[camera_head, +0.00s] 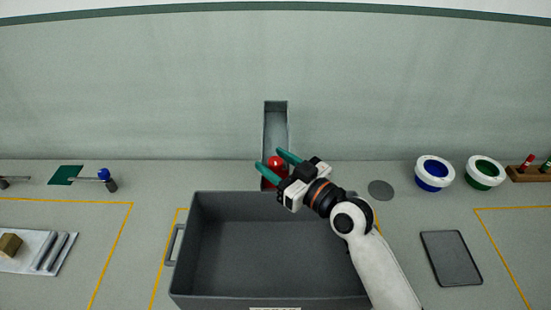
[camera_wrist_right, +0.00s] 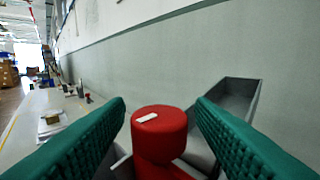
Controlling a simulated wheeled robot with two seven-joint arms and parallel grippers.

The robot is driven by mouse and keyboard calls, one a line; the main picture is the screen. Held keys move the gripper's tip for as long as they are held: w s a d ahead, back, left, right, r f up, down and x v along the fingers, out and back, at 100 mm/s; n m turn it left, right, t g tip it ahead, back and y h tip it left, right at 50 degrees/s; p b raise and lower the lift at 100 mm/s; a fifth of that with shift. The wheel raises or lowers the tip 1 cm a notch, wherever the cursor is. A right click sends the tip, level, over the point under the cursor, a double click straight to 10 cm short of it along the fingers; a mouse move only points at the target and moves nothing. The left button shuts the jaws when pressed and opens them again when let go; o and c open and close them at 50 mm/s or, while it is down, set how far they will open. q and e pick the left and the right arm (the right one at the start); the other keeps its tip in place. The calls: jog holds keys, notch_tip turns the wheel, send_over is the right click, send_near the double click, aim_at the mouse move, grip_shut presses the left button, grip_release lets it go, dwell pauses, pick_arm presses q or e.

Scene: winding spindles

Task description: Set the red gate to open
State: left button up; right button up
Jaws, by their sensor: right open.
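The red gate shows as a red knob (camera_head: 277,163) at the lower end of a grey chute (camera_head: 275,110) on the back wall. In the right wrist view the red knob (camera_wrist_right: 158,135) is a thick cylinder with a small white mark on top. My right gripper (camera_head: 270,159) is open, with one green finger on each side of the knob. In the wrist view its fingers (camera_wrist_right: 161,105) stand apart, with visible gaps to the knob. The gate's lower part is partly hidden by the gripper. My left gripper is not in view.
A large grey bin (camera_head: 181,250) stands below the chute. A blue-knobbed lever (camera_head: 104,174) is at the left. Blue (camera_head: 434,162) and green (camera_head: 486,162) white-rimmed bowls, a grey disc (camera_head: 381,190) and a dark tablet (camera_head: 451,258) are at the right.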

jog(key=shift+a, duration=0.1)
jog(key=shift+c, duration=0.8)
grip_shut()
notch_tip(320, 180, up, 5)
jog(key=p, duration=0.4)
jog(key=shift+r, duration=0.2)
jog(key=shift+f, duration=0.1)
jog(key=shift+o, duration=0.8)
grip_release()
